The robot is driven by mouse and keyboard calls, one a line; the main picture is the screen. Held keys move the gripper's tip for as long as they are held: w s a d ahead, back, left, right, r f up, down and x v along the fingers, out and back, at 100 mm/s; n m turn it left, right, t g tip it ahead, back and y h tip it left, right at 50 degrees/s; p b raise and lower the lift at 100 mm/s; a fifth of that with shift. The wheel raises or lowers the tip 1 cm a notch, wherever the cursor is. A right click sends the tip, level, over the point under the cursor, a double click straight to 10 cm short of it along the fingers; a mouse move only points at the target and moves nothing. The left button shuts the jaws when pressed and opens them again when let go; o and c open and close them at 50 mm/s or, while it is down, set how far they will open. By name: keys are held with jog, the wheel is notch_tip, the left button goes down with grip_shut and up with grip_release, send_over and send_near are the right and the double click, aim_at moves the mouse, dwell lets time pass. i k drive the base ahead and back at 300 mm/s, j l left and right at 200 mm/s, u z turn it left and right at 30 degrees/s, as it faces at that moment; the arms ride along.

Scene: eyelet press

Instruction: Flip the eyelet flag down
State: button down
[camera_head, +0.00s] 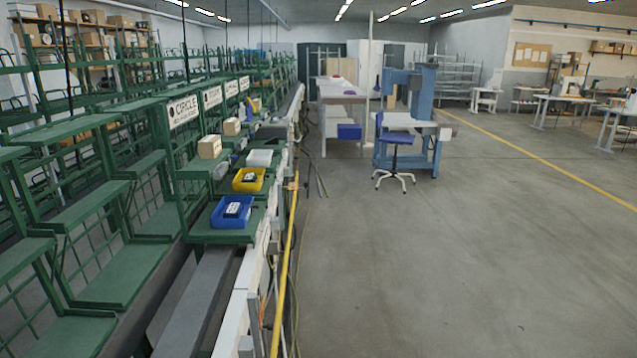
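A tall blue machine frame (424,95) stands at a work table (401,122) in the middle distance, right of the green rack line. It may be the eyelet press, but I cannot tell for sure. I cannot make out an eyelet flag at this distance. My gripper is not in view.
Green racks line the left, with a blue bin (226,222), a yellow bin (241,185) and a white bin (259,158) on shelves. A yellow pipe (286,262) runs along their edge. A blue-seated stool (397,138) stands before the machine. The grey floor (450,270) at right is clear.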

aim_at(292, 186)
jog(key=i+u, duration=0.1)
jog(key=i, duration=0.4)
jog(key=i+l, duration=0.1)
jog(key=i, duration=0.4)
jog(key=i+u, duration=0.15)
jog(key=i, duration=0.35)
jog(key=i+l+u, duration=0.1)
jog(key=i, duration=0.4)
jog(key=i+l, duration=0.25)
jog(key=i, duration=0.25)
jog(key=i+l+u, duration=0.15)
jog(key=i, duration=0.3)
jog(key=i+l+u, duration=0.15)
jog(key=i+u, duration=0.15)
jog(key=i+l+u, duration=0.25)
jog(key=i+l, duration=0.05)
jog(key=i, duration=0.05)
